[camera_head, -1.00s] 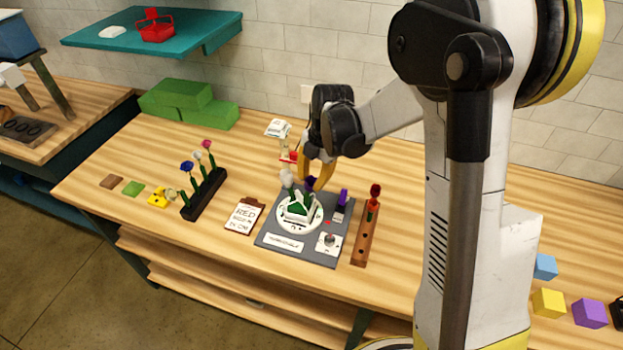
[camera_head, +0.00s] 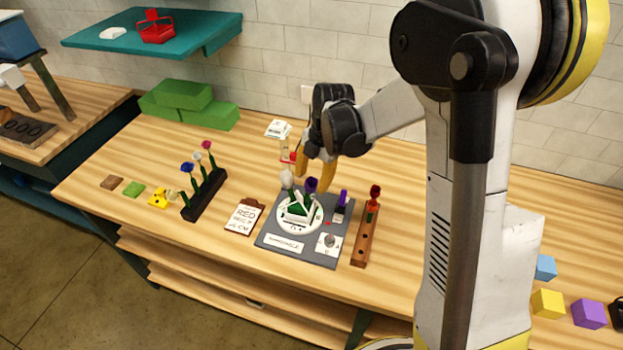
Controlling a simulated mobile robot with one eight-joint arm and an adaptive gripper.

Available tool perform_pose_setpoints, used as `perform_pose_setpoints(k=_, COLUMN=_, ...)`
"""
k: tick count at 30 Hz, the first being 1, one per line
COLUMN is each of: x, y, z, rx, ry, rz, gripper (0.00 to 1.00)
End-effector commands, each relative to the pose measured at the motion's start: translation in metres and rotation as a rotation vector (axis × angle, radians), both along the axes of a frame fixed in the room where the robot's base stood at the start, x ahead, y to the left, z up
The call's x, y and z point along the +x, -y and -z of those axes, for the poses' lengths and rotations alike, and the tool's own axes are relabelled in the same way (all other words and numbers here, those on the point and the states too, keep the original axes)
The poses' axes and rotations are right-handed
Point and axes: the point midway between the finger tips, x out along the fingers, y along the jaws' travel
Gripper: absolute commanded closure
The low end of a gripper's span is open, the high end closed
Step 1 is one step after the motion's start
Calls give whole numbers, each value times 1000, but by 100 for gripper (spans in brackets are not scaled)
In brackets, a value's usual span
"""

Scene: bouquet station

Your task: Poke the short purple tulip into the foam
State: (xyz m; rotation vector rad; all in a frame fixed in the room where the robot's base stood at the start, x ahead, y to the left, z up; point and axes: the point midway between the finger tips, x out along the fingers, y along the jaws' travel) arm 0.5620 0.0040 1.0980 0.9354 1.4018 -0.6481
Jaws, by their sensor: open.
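A dark purple tulip (camera_head: 311,184) stands upright among green at the white round turntable (camera_head: 285,222) on the grey board. Its stem appears to go into the green and white foam piece (camera_head: 299,207), but the exact entry point is too small to see. A white flower (camera_head: 287,178) stands just left of it. Another purple piece (camera_head: 343,196) stands in a dark holder at the board's right. My gripper (camera_head: 313,180) is open, its yellow fingers spread just above and around the purple tulip's head, and it looks empty.
A wooden rack (camera_head: 361,250) with a red flower (camera_head: 375,190) stands right of the board. A black rack (camera_head: 206,198) with several flowers and a clipboard reading RED (camera_head: 245,216) are left. Green blocks (camera_head: 190,103) lie at the back. A small stand with a card (camera_head: 278,129) is behind my gripper.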

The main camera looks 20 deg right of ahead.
Motion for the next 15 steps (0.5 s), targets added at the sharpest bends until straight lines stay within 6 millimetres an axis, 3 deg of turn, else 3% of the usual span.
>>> perform_pose_setpoints(k=15, x=-2, y=3, z=-24, rx=0, ry=0, rz=0, gripper=51)
